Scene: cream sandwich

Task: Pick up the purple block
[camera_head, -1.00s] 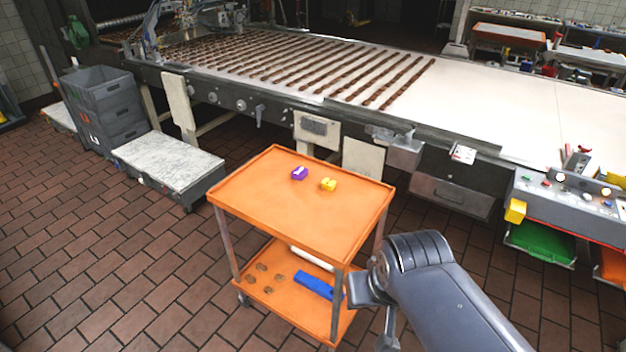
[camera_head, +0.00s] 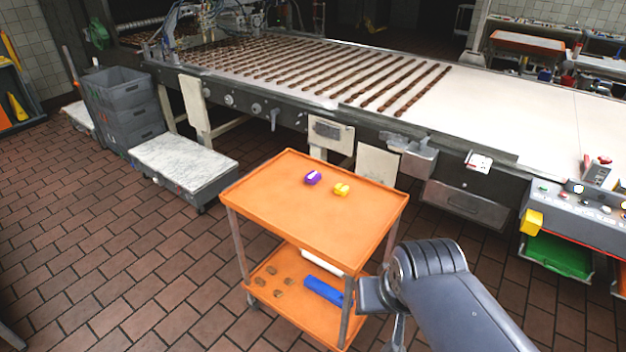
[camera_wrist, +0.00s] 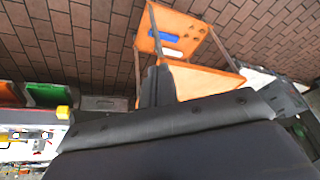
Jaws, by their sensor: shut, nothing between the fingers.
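The purple block (camera_head: 313,178) lies on the orange top shelf of a cart (camera_head: 290,226), towards its back edge. A yellow block (camera_head: 341,189) lies just to its right, a small gap apart. In the wrist view the picture is upside down and neither block shows. My gripper, whose dark fingers (camera_wrist: 157,86) show in the wrist view, is shut and empty. My arm is at the cart's front right corner in the head view, well away from the purple block.
The cart's lower shelf holds a blue item (camera_head: 323,290), a white roll (camera_head: 320,262) and several brown pieces. A long conveyor (camera_head: 500,105) runs behind the cart. Grey crates (camera_head: 120,100) and a low platform (camera_head: 180,160) stand at left. Tiled floor left of the cart is free.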

